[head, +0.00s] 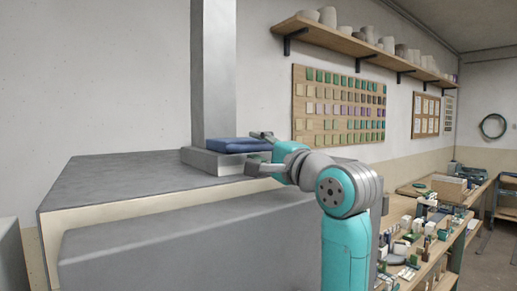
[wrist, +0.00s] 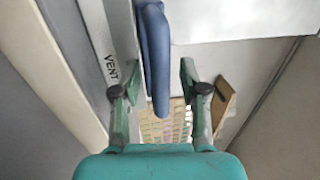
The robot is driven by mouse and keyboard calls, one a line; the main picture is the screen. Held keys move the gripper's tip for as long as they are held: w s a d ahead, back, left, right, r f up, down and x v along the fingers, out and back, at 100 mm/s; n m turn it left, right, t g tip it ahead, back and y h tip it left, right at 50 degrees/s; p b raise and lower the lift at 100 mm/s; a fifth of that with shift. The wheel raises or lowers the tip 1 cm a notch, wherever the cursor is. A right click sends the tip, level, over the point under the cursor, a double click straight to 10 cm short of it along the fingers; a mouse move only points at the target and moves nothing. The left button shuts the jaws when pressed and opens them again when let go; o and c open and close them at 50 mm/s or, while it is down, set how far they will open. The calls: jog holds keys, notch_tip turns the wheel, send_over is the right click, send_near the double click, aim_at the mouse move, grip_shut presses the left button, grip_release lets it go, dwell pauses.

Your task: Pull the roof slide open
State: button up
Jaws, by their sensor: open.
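The roof slide appears as a dark blue slab (head: 238,145) on a grey box (head: 215,162) at the foot of the grey duct, on top of the large kiln-like body. In the wrist view the blue slab (wrist: 154,50) is seen edge-on, beside a grey strip marked VENT (wrist: 110,65). My gripper (head: 259,150) is open at the slab's right end. In the wrist view my gripper (wrist: 159,75) has one finger on each side of the blue slab, with the slab nearer the left finger. Whether either finger touches it I cannot tell.
The grey duct (head: 212,70) rises behind the slab. The roof (head: 110,180) is bare to the left. A shelf of pots (head: 350,45) and a board of glaze tiles (head: 338,105) are on the wall. A cluttered bench (head: 420,240) stands at right.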

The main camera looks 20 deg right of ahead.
grip_shut()
jog(key=v, duration=0.3)
jog(key=r+v, duration=0.1)
jog(key=v, duration=0.1)
jog(key=shift+s+d, duration=0.1)
jog(key=shift+s, duration=0.25)
grip_release()
jog(key=v, duration=1.2)
